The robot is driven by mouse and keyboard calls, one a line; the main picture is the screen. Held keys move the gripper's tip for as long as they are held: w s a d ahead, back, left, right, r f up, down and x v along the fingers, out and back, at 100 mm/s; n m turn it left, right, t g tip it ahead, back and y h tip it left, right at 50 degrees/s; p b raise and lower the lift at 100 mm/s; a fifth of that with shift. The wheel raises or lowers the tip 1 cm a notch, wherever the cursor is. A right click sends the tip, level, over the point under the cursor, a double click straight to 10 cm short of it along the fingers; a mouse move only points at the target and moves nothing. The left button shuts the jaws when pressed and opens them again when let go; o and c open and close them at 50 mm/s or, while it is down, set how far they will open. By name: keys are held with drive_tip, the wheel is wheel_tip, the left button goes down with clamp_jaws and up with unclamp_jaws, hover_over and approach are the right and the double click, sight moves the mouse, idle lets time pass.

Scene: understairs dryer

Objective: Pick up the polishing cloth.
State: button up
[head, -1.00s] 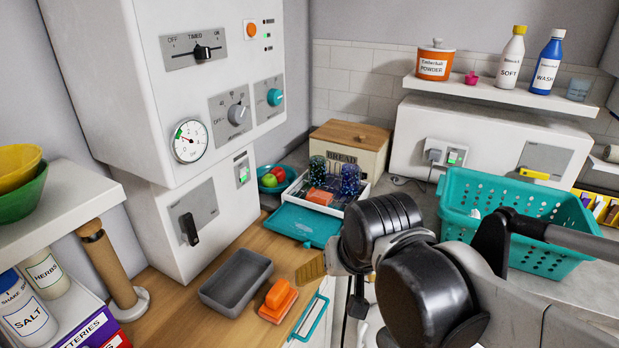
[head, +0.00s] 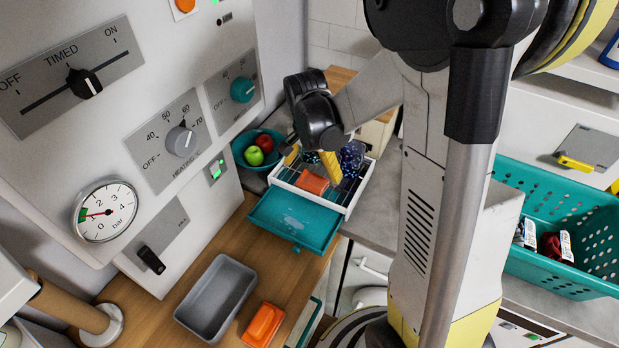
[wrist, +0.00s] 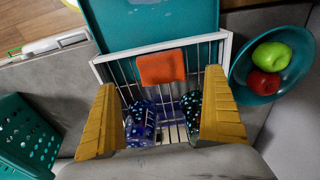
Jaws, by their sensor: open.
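An orange folded cloth (head: 312,182), which looks like the polishing cloth, lies in the white-rimmed wire rack (head: 348,208). In the wrist view the cloth (wrist: 162,67) lies near the rack's far edge, beyond and between my fingertips. My gripper (head: 312,160) is open and empty above the rack, with its yellow fingers spread wide apart. In the wrist view, my gripper (wrist: 162,82) has a finger on each side of two dark speckled glasses, one blue (wrist: 141,122) and one darker (wrist: 191,108). It does not touch the cloth.
A teal tray (head: 290,222) adjoins the rack. A teal bowl with apples (head: 240,150) stands beside it, close to the white boiler cabinet. A grey tray (head: 216,298) and another orange object (head: 263,325) lie on the wooden counter. A teal basket (head: 560,225) stands at right.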

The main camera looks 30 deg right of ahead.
sight(313, 179)
drive_tip(key=f, duration=0.2)
drive_tip(key=f+b, duration=0.1)
drive_tip(key=f, duration=0.1)
drive_tip(key=f+b, duration=0.1)
drive_tip(key=f, duration=0.1)
drive_tip(key=shift+w+d, duration=0.3)
drive_tip(key=shift+w, duration=0.1)
drive_tip(key=shift+r, duration=0.1)
drive_tip(key=c, duration=1.2)
